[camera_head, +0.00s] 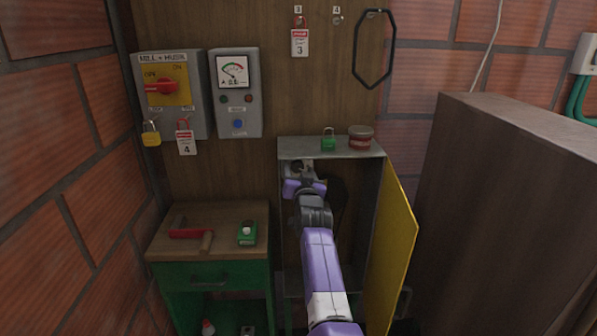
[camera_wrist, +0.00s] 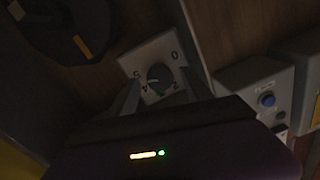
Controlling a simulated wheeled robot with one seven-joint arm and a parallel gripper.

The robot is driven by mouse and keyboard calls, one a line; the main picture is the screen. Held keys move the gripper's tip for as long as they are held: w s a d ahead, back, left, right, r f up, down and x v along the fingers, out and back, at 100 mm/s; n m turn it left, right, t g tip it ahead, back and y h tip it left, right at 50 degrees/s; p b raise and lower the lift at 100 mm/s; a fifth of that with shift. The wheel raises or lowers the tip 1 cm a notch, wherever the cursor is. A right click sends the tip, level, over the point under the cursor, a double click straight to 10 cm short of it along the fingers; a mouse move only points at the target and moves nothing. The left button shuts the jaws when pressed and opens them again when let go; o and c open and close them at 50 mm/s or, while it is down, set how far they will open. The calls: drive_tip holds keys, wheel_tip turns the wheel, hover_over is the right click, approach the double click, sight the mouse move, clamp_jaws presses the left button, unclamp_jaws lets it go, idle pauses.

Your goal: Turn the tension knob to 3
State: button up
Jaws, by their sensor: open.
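The tension knob (camera_wrist: 158,75) is a small dark round dial on a pale square plate (camera_wrist: 143,53) in the wrist view. Marks around it are tilted and dim; I make out what look like 0, 2 and 4. Where its pointer aims is too dark to tell. In the head view the knob plate (camera_head: 298,167) is just beyond my gripper (camera_head: 304,188), inside the open grey cabinet (camera_head: 285,225). My gripper's fingers (camera_wrist: 160,92) are open, one on each side of the knob plate in the wrist view. Whether they touch the knob cannot be told.
The cabinet's yellow door (camera_head: 399,250) stands open on the right. A green padlock (camera_head: 328,140) and a red tin (camera_head: 360,138) sit on top. A dark wheel (camera_wrist: 75,30) is near the knob. A workbench (camera_head: 225,260) stands left; a big brown box (camera_head: 500,190) blocks the right.

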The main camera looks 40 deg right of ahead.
drive_tip(key=shift+w+d, duration=0.1)
drive_tip(key=shift+w, duration=0.1)
clamp_jaws()
drive_tip(key=shift+n, duration=0.3)
